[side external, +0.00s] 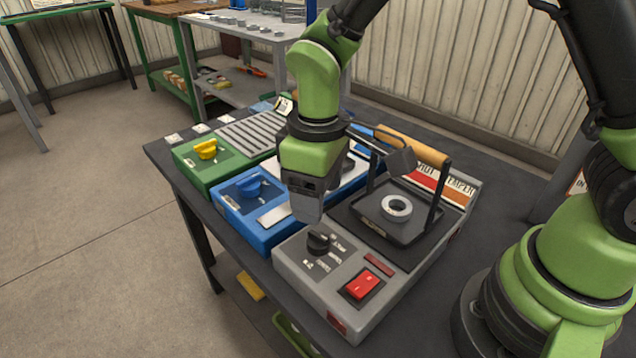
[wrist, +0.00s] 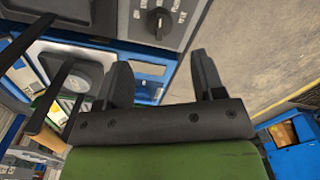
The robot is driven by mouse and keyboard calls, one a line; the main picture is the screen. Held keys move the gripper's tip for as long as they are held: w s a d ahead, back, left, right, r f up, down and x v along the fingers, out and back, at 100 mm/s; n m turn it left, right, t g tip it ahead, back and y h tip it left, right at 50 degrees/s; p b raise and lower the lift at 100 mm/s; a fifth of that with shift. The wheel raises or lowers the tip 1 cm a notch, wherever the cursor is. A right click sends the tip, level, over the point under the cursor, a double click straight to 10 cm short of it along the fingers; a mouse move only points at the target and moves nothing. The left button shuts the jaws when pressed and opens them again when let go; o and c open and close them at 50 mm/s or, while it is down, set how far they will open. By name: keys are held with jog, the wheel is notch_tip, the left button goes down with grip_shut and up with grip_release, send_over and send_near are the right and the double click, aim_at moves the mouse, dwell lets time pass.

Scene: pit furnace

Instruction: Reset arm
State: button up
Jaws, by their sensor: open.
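My gripper (side external: 308,205) hangs from my green arm above the front of the row of units, between the blue unit and the grey unit. In the wrist view its two dark fingers (wrist: 165,85) stand apart with nothing between them. The grey unit (side external: 300,268) has a black knob (side external: 319,243), a red switch (side external: 362,285) and a dark plate bearing a pale ring (side external: 396,208). A handle with a wooden grip (side external: 412,146) stands over that plate. The black knob also shows in the wrist view (wrist: 158,22), beyond the fingers.
The blue unit (side external: 240,222) with a blue knob and the green unit (side external: 196,172) with a yellow knob stand to the left on the dark table (side external: 158,150). Shelves and benches (side external: 250,30) stand behind. The floor at left is clear.

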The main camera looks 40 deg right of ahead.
jog(key=shift+r, duration=0.55)
jog(key=shift+d+r, duration=0.1)
jog(key=shift+r, duration=0.15)
jog(key=s+d+r+m+t+y, duration=0.1)
jog(key=s+d+r+m+t, duration=0.2)
jog(key=s+r, duration=0.4)
jog(key=s+d+r+m+t+y, duration=0.1)
jog(key=s+d+r+m+t, duration=0.3)
jog(key=r, duration=0.4)
jog(key=s+d+m, duration=0.1)
jog(key=s+m, duration=0.1)
jog(key=shift+s+d+r, duration=0.25)
jog(key=shift+s+d, duration=0.05)
jog(key=shift+s, duration=0.1)
